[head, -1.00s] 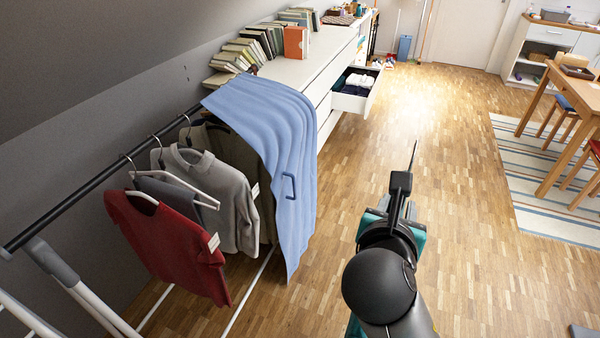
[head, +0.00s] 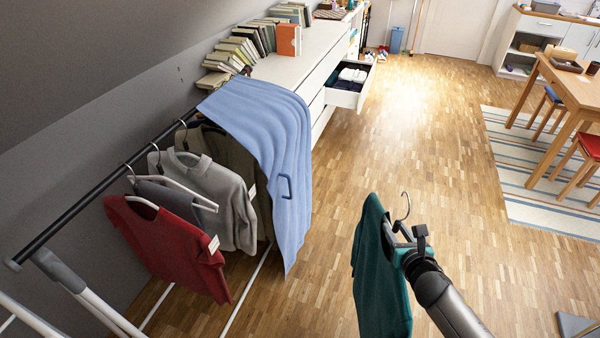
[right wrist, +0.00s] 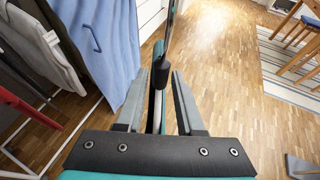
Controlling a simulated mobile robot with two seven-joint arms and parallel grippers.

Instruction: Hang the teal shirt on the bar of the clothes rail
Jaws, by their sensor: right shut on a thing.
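The teal shirt (head: 374,275) hangs from a hanger with a metal hook (head: 405,207), to the right of the clothes rail in the head view. My right gripper (head: 398,236) is shut on the hanger just below its hook and holds the shirt above the floor. The right wrist view shows the gripper (right wrist: 159,105) with the hanger's neck between its fingers. The black bar (head: 85,198) of the rail runs along the left wall, apart from the shirt. My left gripper is not in view.
On the bar hang a red sweater (head: 165,245), a grey sweater (head: 222,190) and other garments. A blue cloth (head: 265,140) drapes over the bar's far end. Beyond stands a white dresser with an open drawer (head: 350,98). The floor (head: 430,150) between rail and rug is clear.

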